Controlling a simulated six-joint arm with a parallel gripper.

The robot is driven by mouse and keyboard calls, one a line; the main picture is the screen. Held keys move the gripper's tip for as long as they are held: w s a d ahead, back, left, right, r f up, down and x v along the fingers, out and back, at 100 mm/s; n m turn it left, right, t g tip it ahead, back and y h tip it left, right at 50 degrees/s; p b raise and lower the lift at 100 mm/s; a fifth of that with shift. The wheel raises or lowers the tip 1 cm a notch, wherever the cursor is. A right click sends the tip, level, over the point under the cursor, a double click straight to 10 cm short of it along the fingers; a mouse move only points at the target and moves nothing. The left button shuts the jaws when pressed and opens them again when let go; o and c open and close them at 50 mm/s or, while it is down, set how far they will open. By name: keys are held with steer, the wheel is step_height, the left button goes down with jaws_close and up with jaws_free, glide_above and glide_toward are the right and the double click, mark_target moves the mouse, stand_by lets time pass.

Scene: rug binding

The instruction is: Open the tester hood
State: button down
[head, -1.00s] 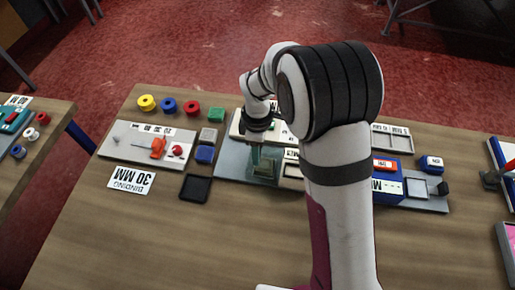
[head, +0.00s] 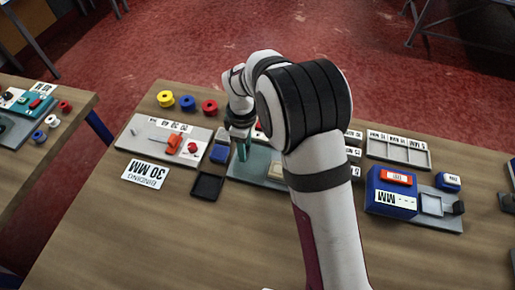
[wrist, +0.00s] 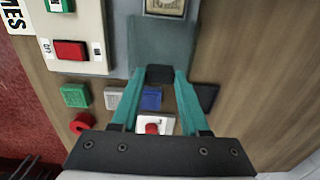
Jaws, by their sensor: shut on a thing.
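The tester hood (wrist: 160,38) looks like a see-through grey-green cover over a grey base plate in the wrist view. A small black handle (wrist: 160,75) is at its near edge. My gripper (wrist: 159,82) has its teal fingers closed on this handle. In the head view my gripper (head: 242,152) points down at the left end of the grey plate (head: 240,172). A pale square pad (head: 276,170) is on that plate, and it also shows beyond the hood in the wrist view (wrist: 164,5). My arm hides part of the tester; the hood's angle is hard to tell.
A blue block (head: 220,153) and a black tray (head: 195,188) lie close left of my gripper. Farther left is a white board (head: 145,130) with orange and red parts. Spools (head: 187,103) stand behind. A blue machine (head: 391,192) is on the right. The front table is clear.

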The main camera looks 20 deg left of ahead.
steer(key=shift+c, duration=2)
jaws_free()
step_height(320, 180, up, 16)
steer(key=shift+f, duration=0.1)
steer(key=s+d+r+m+y, duration=0.1)
steer(key=s+d+r+m, duration=0.1)
steer(key=s+d+m, duration=0.5)
steer(key=s+d+r+m, duration=0.2)
steer(key=s+d+m, duration=0.3)
steer(key=d, duration=0.4)
steer(key=s+d+f+m, duration=0.2)
steer(key=s+m, duration=0.3)
steer(key=s, duration=0.1)
steer(key=s+d+f+m, duration=0.3)
steer(key=s+m, duration=0.3)
steer(key=shift+d+m+y, duration=0.2)
steer(key=shift+m+y, duration=0.1)
steer(key=shift+y, duration=0.1)
